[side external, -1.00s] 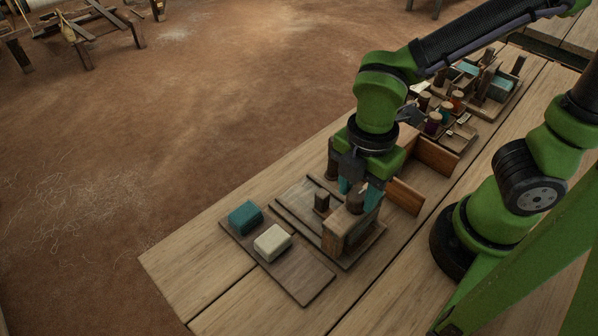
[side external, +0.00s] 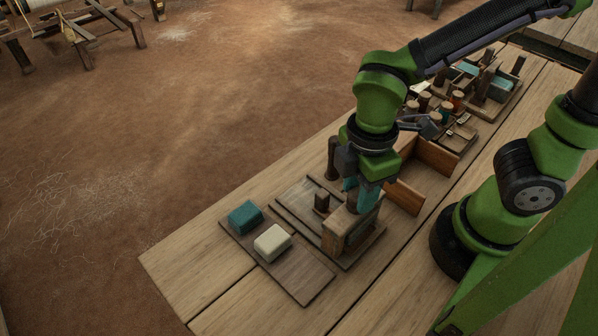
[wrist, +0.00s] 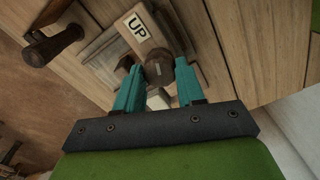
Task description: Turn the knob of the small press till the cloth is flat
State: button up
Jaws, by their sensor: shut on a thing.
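The small wooden press (side external: 338,238) stands on a dark base near the front of the bench. Its block carries a label reading "UP" (wrist: 137,25) in the wrist view. My gripper (side external: 361,191) points down over the press. Its teal fingers stand on either side of the brown round knob (wrist: 160,63) and are shut on it. The fingers hide part of the knob in the side view. I cannot make out the cloth in the press or tell whether it is flat.
A teal block (side external: 244,216) and a cream block (side external: 272,242) lie on a dark board (side external: 305,283) left of the press. A dark upright post (side external: 333,160) and wooden panels (side external: 404,197) stand close behind. Several spools (side external: 447,110) are farther back.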

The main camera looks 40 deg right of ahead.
aim_at(357, 194)
jog(key=m, duration=0.6)
jog(key=shift+m, duration=0.3)
dwell(0.5)
jog(key=o, duration=1)
jog(key=shift+o, duration=0.2)
jog(key=shift+r, duration=0.15)
notch_tip(357, 194, up, 17)
jog(key=shift+w+f+m, duration=0.1)
jog(key=shift+f+m, duration=0.1)
jog(key=shift+m, duration=0.1)
